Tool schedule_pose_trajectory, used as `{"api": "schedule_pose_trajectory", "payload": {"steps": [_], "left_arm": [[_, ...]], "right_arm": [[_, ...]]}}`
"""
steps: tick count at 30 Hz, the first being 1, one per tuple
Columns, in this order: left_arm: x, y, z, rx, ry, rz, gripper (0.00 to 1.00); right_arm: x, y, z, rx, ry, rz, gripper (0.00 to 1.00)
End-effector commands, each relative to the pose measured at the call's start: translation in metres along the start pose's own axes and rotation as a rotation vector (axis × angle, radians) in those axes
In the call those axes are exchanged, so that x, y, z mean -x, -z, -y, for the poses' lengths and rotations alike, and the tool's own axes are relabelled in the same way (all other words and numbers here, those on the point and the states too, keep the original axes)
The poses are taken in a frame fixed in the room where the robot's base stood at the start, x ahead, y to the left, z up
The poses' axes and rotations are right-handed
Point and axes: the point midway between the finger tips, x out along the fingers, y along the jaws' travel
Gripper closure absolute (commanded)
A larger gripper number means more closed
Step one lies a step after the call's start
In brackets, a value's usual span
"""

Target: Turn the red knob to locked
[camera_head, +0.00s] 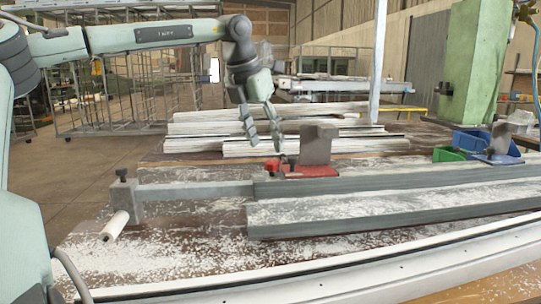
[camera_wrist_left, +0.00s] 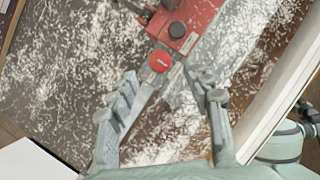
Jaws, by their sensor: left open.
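The red knob (camera_wrist_left: 160,61) is a small round cap with a tiny pale marking that I cannot read. It sits at the end of a red clamp body (camera_wrist_left: 196,17) that also carries a black knob (camera_wrist_left: 177,30). In the head view the red knob (camera_head: 272,166) is at the left end of the red clamp (camera_head: 312,171). My left gripper (camera_head: 266,146) points down, open and empty, just above the red knob. In the left wrist view the knob lies just beyond the gap between the open fingertips (camera_wrist_left: 163,78). My right gripper is not in view.
A grey upright block (camera_head: 318,145) stands on the red clamp, close right of my left gripper. Long profiles (camera_head: 400,183) cross the bench. A metal block with a white handle (camera_head: 115,226) is at left. Pale shavings litter the bench.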

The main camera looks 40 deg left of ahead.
Motion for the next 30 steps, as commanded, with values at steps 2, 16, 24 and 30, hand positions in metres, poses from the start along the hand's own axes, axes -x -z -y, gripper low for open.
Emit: {"api": "schedule_pose_trajectory", "payload": {"steps": [2,16,24,30], "left_arm": [[-0.015,0.001,0.0,0.001,0.001,-0.006,0.5],[-0.056,0.0,0.0,0.0,0.0,-0.001,0.5],[-0.056,0.0,0.0,0.0,0.0,0.0,0.64],[-0.056,0.0,0.0,0.0,0.0,0.0,0.89]], "right_arm": [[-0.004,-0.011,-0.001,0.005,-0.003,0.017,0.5],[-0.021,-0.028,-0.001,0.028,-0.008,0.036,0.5],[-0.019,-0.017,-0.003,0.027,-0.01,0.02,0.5],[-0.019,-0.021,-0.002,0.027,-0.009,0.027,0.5]]}}
